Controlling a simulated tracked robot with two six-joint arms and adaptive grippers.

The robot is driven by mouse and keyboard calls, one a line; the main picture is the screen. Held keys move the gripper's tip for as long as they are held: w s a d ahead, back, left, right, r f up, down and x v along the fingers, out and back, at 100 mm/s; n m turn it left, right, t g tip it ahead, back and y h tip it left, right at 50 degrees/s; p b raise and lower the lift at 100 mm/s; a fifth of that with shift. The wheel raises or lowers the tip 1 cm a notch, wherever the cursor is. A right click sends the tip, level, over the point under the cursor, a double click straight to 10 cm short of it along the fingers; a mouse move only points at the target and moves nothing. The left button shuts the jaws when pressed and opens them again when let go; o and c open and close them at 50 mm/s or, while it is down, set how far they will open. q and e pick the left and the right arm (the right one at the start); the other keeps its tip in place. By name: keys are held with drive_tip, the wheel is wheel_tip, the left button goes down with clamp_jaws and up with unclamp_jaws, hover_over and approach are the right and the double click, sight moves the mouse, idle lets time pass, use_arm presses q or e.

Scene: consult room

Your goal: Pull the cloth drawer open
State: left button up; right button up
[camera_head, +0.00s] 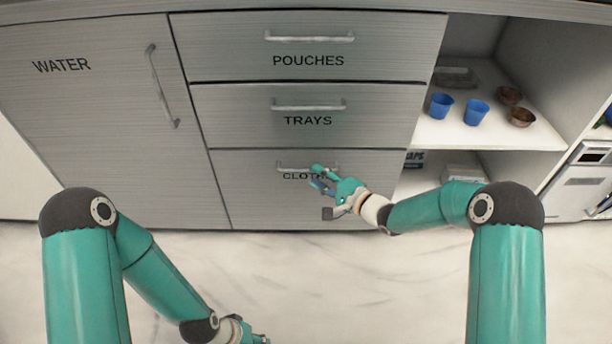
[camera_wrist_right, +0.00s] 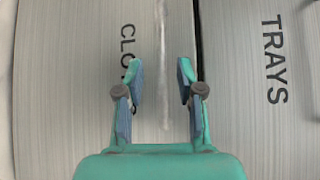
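The cloth drawer (camera_head: 255,195) is the lowest of three stacked grey drawers and its front sits flush with the cabinet. Its bar handle (camera_head: 292,166) runs above its label, which my right gripper partly covers in the head view. My right gripper (camera_head: 316,175) is in front of this drawer at the handle's right part. In the right wrist view its fingers (camera_wrist_right: 160,80) are apart, with the handle (camera_wrist_right: 161,60) running between them; neither finger visibly touches it. My left gripper (camera_head: 262,340) is low at the bottom edge, mostly cut off.
The trays drawer (camera_head: 225,110) and pouches drawer (camera_head: 215,45) above are shut. A water door (camera_head: 90,110) is at left. Open shelves (camera_head: 540,135) at right hold blue cups (camera_head: 441,105) and brown bowls (camera_head: 521,117). The pale floor (camera_head: 340,275) in front is clear.

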sight(308, 172)
drive_tip(key=shift+b+x, duration=0.5)
drive_tip(key=shift+x, duration=1.7)
clamp_jaws()
